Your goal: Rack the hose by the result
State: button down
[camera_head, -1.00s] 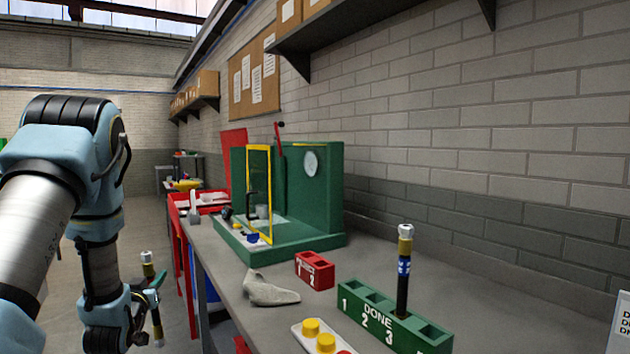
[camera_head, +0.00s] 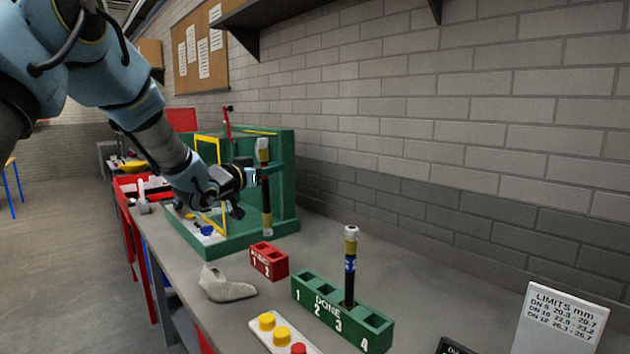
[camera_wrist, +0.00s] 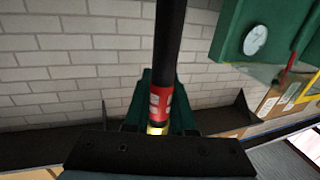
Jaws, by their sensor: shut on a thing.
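My gripper (camera_head: 262,172) is shut on a black hose (camera_head: 267,215) with pale metal ends. The hose hangs nearly upright in front of the green test stand, behind and above the red reject rack (camera_head: 269,262), apart from it. In the wrist view the hose (camera_wrist: 170,35) shows a red band and a brass-coloured end near the jaws. The red rack has slots marked 1 and 2, which look empty. The green DONE rack (camera_head: 317,309) has slots 1 to 4. Another black hose (camera_head: 350,268) with a blue band stands upright in slot 3; the other slots look empty.
The green test stand (camera_head: 283,175) with a yellow-framed door (camera_head: 209,150) is close behind my gripper. A grey shoe-like object (camera_head: 225,287) and a button panel (camera_head: 283,335) lie near the bench's front edge. A white limits card (camera_head: 560,318) stands at right.

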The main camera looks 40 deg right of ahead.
jog(key=s+d+r+m+g, duration=0.2)
jog(key=s+d+g, duration=0.1)
jog(key=s+d, duration=0.3)
notch_tip(320, 180, down, 12)
jog(key=s+b, duration=0.2)
jog(key=b, duration=0.2)
jog(key=shift+s+d, duration=0.15)
jog(key=shift+s, duration=0.25)
jog(key=shift+b, duration=0.4)
jog(key=shift+f, duration=0.1)
dwell(0.3)
